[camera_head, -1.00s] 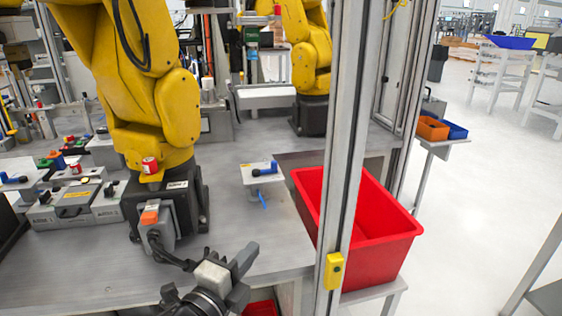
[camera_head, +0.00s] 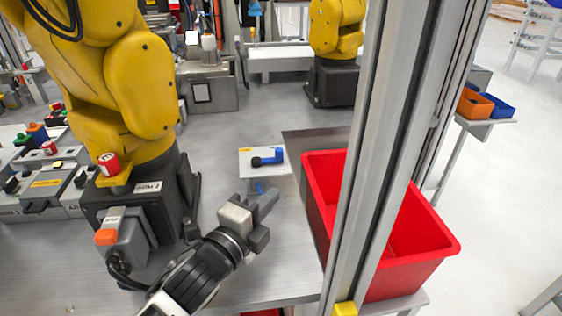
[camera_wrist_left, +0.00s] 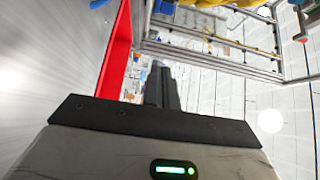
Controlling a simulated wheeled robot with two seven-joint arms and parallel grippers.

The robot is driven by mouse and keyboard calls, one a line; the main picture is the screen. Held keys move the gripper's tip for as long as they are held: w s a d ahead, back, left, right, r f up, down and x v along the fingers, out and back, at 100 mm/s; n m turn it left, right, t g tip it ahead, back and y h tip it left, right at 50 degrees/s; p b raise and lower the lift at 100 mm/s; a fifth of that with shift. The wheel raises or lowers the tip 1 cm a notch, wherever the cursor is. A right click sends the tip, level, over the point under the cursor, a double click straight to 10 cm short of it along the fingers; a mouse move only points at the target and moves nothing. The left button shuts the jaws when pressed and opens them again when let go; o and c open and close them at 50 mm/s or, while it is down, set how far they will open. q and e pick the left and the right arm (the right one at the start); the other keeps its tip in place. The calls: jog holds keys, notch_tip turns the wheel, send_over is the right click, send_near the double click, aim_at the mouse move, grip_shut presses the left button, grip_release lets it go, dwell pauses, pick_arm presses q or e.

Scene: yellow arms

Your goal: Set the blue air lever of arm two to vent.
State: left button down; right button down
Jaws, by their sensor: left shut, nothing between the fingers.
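The blue air lever (camera_head: 268,158) sits on a small white plate (camera_head: 263,169) on the bench, right of the near yellow arm (camera_head: 122,85). Its dark knob end points left. The label on that arm's base (camera_head: 146,187) starts with ARM; its number is too small to read surely. My left gripper (camera_head: 265,214) is shut and empty, just in front of the plate, apart from the lever. Its closed fingers also show in the left wrist view (camera_wrist_left: 162,88). A blue bit (camera_wrist_left: 98,4) at that view's top left is cut off. My right gripper is out of view.
A red bin (camera_head: 405,245) stands right of the bench, behind a grey post (camera_head: 385,150). A box with an orange button (camera_head: 106,237) stands left of my left gripper. A second yellow arm (camera_head: 336,25) stands behind. Bare bench lies around the plate.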

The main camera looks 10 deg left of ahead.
aim_at(281, 173)
pick_arm(q)
jog(key=x, duration=0.9)
jog(key=shift+w+d+r+p, duration=0.1)
jog(key=shift+w+p, duration=0.2)
jog(key=shift+p, duration=0.1)
jog(key=w+a, duration=0.2)
jog(key=shift+a+p, duration=0.35)
jog(key=shift+p, duration=0.05)
jog(key=shift+w+a, duration=0.2)
jog(key=shift+a, duration=0.1)
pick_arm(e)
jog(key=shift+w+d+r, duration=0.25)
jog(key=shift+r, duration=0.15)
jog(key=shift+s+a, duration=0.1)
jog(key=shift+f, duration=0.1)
